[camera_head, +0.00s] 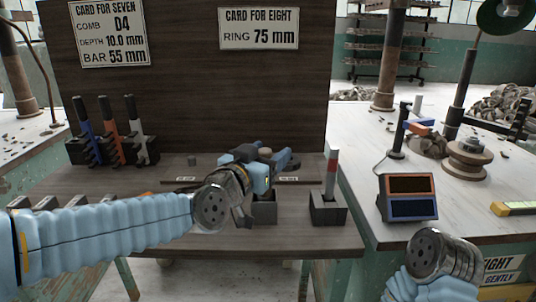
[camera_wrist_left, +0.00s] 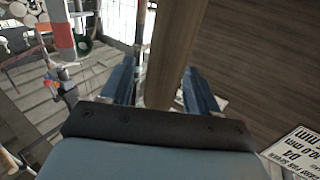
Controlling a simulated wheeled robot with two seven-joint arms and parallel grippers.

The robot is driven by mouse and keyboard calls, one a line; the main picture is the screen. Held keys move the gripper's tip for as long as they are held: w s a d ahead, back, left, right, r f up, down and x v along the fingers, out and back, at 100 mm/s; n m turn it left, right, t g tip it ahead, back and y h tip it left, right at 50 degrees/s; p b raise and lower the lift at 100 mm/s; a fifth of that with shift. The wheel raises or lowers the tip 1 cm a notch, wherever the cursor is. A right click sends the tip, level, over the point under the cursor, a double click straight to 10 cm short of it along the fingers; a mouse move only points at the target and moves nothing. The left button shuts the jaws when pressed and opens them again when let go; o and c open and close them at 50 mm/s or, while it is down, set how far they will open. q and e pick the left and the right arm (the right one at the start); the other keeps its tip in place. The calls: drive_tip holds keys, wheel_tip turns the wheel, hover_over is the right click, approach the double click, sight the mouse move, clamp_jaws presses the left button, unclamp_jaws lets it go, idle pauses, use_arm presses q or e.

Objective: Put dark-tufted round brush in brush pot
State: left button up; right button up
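My left gripper (camera_head: 268,168) is over the middle of the dark table, just above a grey square block with an open top (camera_head: 265,212), possibly the brush pot. A small tan rounded end (camera_head: 265,153) shows between its blue fingers. In the left wrist view the fingers of my left gripper (camera_wrist_left: 162,85) stand apart, with a plain brown strip (camera_wrist_left: 172,60) between them. I cannot tell whether this is a brush handle in the grip or the board's edge behind. No dark tuft shows clearly. My right gripper is out of view; only my right wrist shows, at lower right.
A red-and-white upright piece (camera_head: 331,165) stands in a second grey block (camera_head: 328,210). A tall board (camera_head: 190,95) with two cards backs the table. A two-panel display (camera_head: 408,197) stands on the right bench.

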use_arm(q)
drive_tip(key=shift+r, duration=0.2)
drive_tip(key=v, duration=1.2)
drive_tip(key=shift+b, duration=0.45)
drive_tip(key=shift+f, duration=0.1)
